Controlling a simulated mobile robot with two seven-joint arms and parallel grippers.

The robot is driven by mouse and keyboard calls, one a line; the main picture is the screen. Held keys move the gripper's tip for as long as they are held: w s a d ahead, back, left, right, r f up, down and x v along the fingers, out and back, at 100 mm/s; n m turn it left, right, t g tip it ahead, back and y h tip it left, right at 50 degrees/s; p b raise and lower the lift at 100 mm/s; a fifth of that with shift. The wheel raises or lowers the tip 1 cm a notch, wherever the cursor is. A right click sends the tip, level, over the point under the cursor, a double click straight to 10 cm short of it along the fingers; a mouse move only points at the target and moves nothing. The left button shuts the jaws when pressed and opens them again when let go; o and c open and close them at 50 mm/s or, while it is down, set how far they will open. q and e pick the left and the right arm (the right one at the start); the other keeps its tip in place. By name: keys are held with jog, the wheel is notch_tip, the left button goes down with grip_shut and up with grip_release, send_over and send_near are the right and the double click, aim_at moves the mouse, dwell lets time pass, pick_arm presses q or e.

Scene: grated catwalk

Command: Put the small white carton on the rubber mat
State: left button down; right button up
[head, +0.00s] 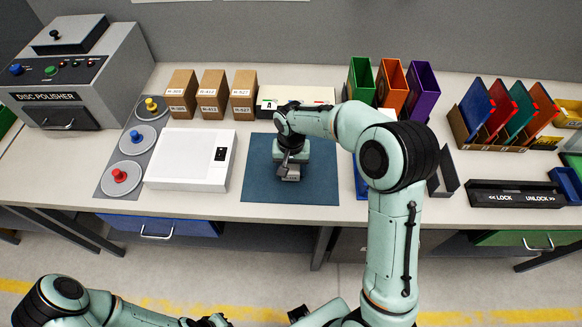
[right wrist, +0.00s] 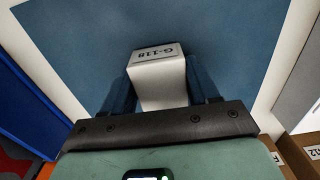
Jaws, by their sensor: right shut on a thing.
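The small white carton (right wrist: 160,84) with a "G-118" label shows in the right wrist view between the two fingers of my right gripper (right wrist: 162,92). The gripper is shut on it. In the head view my right gripper (head: 290,172) is over the middle of the blue rubber mat (head: 318,186), pointing down. The carton is mostly hidden there by the hand. I cannot tell whether its underside touches the mat. My left arm shows at the bottom left of the head view, but its gripper is out of the frame.
A flat white box (head: 185,158) lies left of the mat. Several brown cartons (head: 213,94) and a cream box (head: 296,97) stand behind. Green, orange and purple bins (head: 392,90) stand at the back right. A lock bar (head: 515,194) lies farther right. The mat around the gripper is clear.

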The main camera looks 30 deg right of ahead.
aim_at(291, 167)
jog(key=shift+f, duration=0.2)
jog(key=o, duration=0.7)
jog(key=shift+f, duration=0.1)
jog(key=o, duration=0.4)
pick_arm(q)
jog(key=shift+s+f, duration=0.1)
pick_arm(e)
jog(key=shift+r, duration=0.25)
pick_arm(q)
jog(key=shift+w+r+p, duration=0.55)
jog(key=shift+w+r, duration=0.1)
jog(key=shift+r, duration=0.2)
pick_arm(e)
notch_tip(291, 167, up, 12)
jog(key=shift+f, duration=0.1)
